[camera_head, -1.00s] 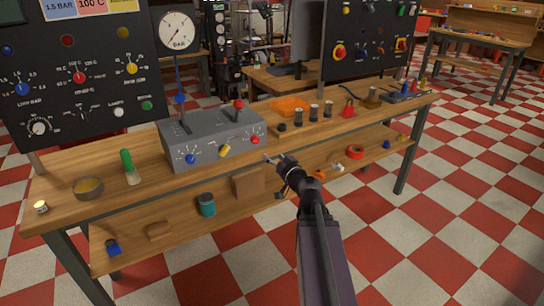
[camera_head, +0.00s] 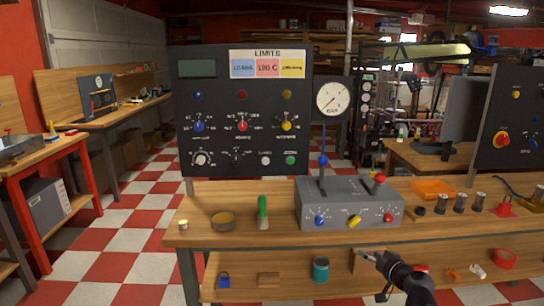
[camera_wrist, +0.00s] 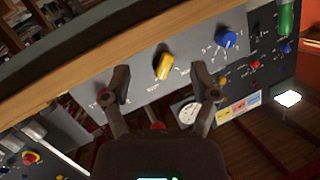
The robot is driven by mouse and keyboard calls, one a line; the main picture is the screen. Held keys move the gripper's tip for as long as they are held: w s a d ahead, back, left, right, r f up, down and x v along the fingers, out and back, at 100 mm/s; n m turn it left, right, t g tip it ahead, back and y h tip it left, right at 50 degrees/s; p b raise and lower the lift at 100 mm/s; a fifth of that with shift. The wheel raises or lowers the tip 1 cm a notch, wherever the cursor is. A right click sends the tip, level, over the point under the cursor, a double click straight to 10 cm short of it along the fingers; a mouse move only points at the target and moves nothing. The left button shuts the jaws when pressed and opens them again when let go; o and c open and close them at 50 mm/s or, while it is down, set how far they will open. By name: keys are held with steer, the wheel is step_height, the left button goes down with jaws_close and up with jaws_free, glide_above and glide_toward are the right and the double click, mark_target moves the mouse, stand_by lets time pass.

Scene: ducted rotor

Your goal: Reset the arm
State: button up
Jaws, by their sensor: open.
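My gripper (camera_head: 368,256) is in front of the workbench, below the front edge of its top, at the lower right of the head view. In the wrist view my gripper (camera_wrist: 161,75) has its two fingers spread with nothing between them. The grey control box (camera_head: 350,192) stands on the bench behind and above it, with a blue knob (camera_head: 320,221), a yellow knob (camera_head: 355,221) and a red knob (camera_head: 388,217). In the wrist view the yellow knob (camera_wrist: 164,66) lies beyond the gap between the fingers, and the blue knob (camera_wrist: 227,40) is right of them.
The wooden bench top (camera_head: 285,235) holds a bowl (camera_head: 223,221), a green-handled tool (camera_head: 262,207) and an orange tray (camera_head: 432,189). A black panel (camera_head: 240,100) stands behind. The lower shelf holds a teal can (camera_head: 320,268). Checkered floor is clear at left.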

steer(key=s+a+f+n+g, duration=0.2)
steer(key=s+a+f+g, duration=0.6)
steer(key=a+f+g, duration=0.4)
steer(key=s+a+f+m+g+h, duration=0.2)
steer(key=s+h, duration=0.3)
steer(key=s, duration=0.2)
step_height(320, 180, up, 25)
steer(key=p, duration=2.5)
steer(key=shift+w+d, duration=0.3)
steer(key=shift+w, duration=0.05)
